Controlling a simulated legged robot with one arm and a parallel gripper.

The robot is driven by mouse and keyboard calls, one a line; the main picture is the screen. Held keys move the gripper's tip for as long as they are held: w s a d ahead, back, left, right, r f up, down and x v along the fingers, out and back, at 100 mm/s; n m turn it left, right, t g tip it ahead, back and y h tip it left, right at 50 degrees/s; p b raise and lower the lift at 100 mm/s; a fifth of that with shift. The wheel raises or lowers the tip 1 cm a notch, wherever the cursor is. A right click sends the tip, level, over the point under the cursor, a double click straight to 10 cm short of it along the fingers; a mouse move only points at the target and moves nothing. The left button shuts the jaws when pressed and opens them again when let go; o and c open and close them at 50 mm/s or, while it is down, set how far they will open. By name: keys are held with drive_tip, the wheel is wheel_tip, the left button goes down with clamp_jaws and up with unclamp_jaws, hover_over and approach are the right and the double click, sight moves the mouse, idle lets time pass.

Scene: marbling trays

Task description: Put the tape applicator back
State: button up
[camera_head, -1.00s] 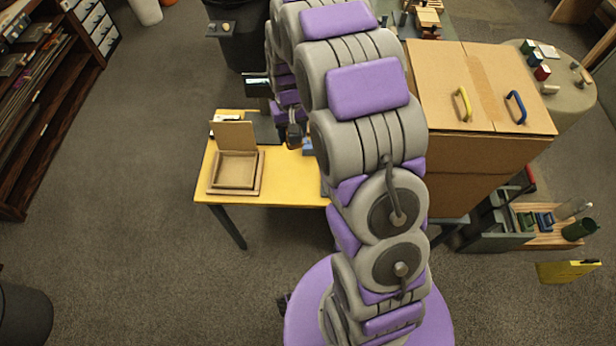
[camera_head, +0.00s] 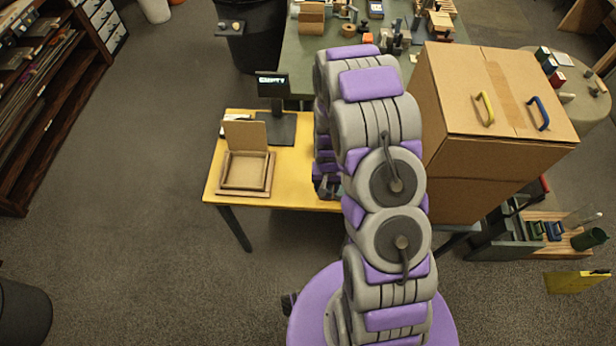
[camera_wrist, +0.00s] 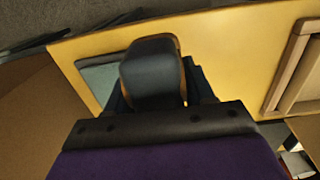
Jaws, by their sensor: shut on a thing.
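My gripper (camera_wrist: 155,85) shows in the wrist view as a dark rounded finger above the yellow table. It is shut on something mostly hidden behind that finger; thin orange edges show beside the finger. Dark blue parts (camera_wrist: 197,82) show around it, and I cannot tell whether they belong to the held thing or lie on the table. I cannot make out the tape applicator for certain. In the head view my own arm hides the fingertips, near the right part of the yellow table (camera_head: 285,170).
A grey-green flat piece (camera_wrist: 98,78) lies on the table. A wooden frame (camera_head: 231,190) and a dark display stand (camera_head: 280,128) are to the left. A big cardboard box (camera_head: 455,165) stands close on the right. A green bench (camera_head: 318,62) is behind.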

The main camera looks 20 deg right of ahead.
drive_tip(key=b, duration=0.1)
hover_over(309, 180)
drive_tip(key=d, duration=0.1)
drive_tip(key=shift+d+f, duration=0.1)
drive_tip(key=shift+f, duration=0.35)
drive_tip(key=shift+a+f, duration=0.1)
drive_tip(key=shift+a, duration=0.15)
drive_tip(key=f, duration=0.1)
drive_tip(key=a+f+b, duration=0.1)
drive_tip(key=f, duration=0.1)
drive_tip(key=shift+f, duration=0.15)
drive_tip(key=shift+d, duration=0.55)
drive_tip(key=o, duration=0.8)
drive_tip(key=shift+o, duration=1.4)
drive_tip(key=shift+a, duration=0.4)
